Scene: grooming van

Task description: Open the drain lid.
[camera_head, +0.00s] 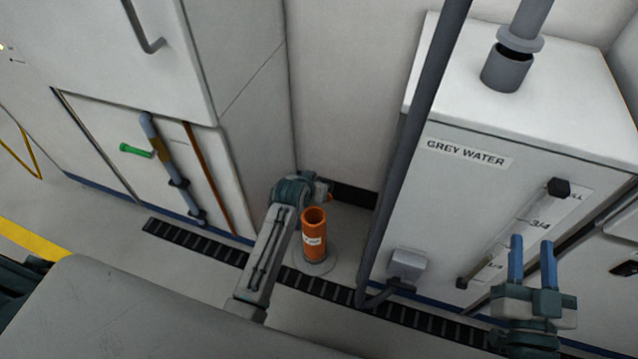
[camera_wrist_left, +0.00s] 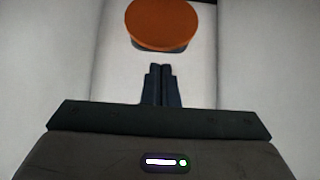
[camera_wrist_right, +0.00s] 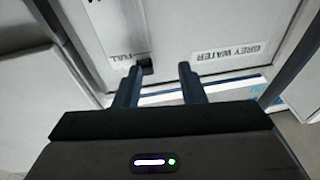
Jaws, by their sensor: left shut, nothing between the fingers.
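The orange drain pipe (camera_head: 313,238) stands upright on a round grey base on the floor, with a white label. Its top looks like a dark, open mouth. A small orange piece (camera_head: 330,198) shows just behind the rim, by my left gripper (camera_head: 317,189); it may be the lid on edge. In the left wrist view an orange disc (camera_wrist_left: 162,24) is beyond the tips of my left gripper (camera_wrist_left: 161,68), which is shut and empty. I cannot tell if they touch. My right gripper (camera_head: 532,241) is open and empty, in front of the grey water tank (camera_head: 445,205).
A grey vertical pipe (camera_head: 403,165) stands right of the drain, close to the tank. A slotted floor grate (camera_head: 205,250) runs past the drain base. At left is a white cabinet (camera_head: 95,130) with a green-handled valve (camera_head: 137,151).

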